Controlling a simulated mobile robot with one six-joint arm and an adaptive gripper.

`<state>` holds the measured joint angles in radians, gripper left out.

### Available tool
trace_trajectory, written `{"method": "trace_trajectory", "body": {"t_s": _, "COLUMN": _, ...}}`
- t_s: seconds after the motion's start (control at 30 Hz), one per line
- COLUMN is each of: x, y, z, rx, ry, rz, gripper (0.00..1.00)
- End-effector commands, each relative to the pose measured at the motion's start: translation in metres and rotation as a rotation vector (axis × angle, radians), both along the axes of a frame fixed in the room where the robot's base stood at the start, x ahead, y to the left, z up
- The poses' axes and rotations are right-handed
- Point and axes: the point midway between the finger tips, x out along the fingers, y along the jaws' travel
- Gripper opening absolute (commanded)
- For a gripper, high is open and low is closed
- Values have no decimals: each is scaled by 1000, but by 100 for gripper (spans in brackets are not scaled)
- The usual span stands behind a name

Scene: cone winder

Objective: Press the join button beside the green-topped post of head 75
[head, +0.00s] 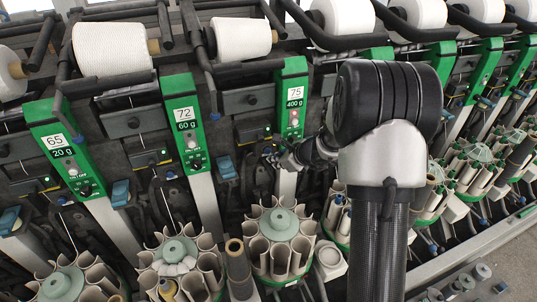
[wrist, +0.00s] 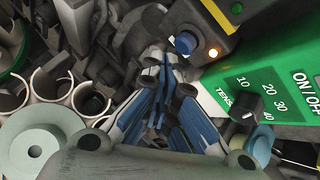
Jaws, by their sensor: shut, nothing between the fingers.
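The green-topped post (head: 293,100) of head 75 stands mid-picture in the head view, with a white 75 label and a 400 g label. Its green panel (wrist: 270,85) fills the right of the wrist view, with a black tension dial. A small gap seems to show, but contact is hard to judge. In the head view my gripper (head: 272,156) is at the post's lower left.
A round carrier of empty tubes (head: 280,240) stands below my gripper; its pale hub (wrist: 35,145) shows close in the wrist view. Posts 72 (head: 186,120) and 65 (head: 62,145) stand to the left. White yarn cones (head: 243,37) line the top.

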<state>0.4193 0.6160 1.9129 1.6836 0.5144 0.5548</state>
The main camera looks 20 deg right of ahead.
Motion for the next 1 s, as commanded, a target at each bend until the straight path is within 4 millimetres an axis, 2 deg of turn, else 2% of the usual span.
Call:
{"method": "trace_trajectory", "body": {"t_s": 0.3, "x": -2, "y": 0, "z": 0, "rx": -1, "ry": -1, "rz": -1, "gripper": 0}}
{"method": "trace_trajectory", "body": {"t_s": 0.7, "x": -41, "y": 0, "z": -1, "rx": -1, "ry": 0, "rz": -1, "gripper": 0}}
{"method": "trace_trajectory", "body": {"t_s": 1.0, "x": -50, "y": 0, "z": 0, "rx": -1, "ry": 0, "rz": 1, "gripper": 0}}
